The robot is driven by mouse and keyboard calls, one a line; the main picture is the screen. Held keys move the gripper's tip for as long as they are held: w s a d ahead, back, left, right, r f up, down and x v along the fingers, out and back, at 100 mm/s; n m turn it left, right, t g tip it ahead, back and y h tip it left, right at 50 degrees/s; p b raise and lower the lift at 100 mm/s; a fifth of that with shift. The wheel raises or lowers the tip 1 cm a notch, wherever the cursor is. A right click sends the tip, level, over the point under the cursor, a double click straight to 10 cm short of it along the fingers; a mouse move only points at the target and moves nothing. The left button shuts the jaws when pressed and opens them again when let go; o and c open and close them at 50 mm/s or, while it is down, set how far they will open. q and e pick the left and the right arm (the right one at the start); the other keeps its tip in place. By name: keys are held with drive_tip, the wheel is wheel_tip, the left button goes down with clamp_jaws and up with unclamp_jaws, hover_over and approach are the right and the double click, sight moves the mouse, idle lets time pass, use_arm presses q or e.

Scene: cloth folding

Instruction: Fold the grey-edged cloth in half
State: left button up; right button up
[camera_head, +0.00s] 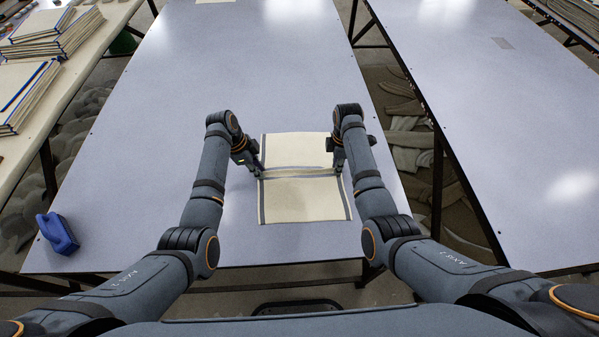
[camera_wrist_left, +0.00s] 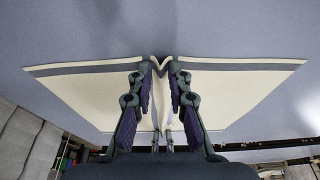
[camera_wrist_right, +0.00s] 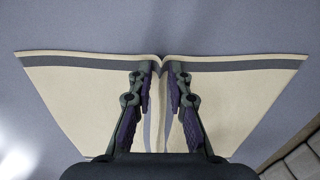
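The cream cloth with grey edge bands (camera_head: 300,201) lies on the grey-blue table in front of me, with a raised ridge across its middle. My left gripper (camera_head: 259,172) is at the ridge's left end, and my right gripper (camera_head: 340,170) is at its right end. In the left wrist view, the left fingers (camera_wrist_left: 168,70) are close together around a pinched fold of the cloth (camera_wrist_left: 90,82). In the right wrist view, the right fingers (camera_wrist_right: 161,72) close in the same way on the fold of the cloth (camera_wrist_right: 85,85). Parts of the ridge behind the fingers are hidden.
A blue brush-like tool (camera_head: 57,233) lies at the table's (camera_head: 200,250) front left. Stacks of folded cloths (camera_head: 50,35) stand on a side table at the far left. A second table (camera_head: 510,110) stands to the right across a gap.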

use_arm(q)
drive_tip(key=shift+f, duration=0.15)
clamp_jaws()
use_arm(e)
drive_tip(key=shift+f, duration=0.1)
clamp_jaws()
use_arm(q)
drive_tip(key=shift+s, duration=0.1)
use_arm(e)
drive_tip(key=shift+s+f, duration=0.1)
drive_tip(key=shift+s, duration=0.05)
idle(0.5)
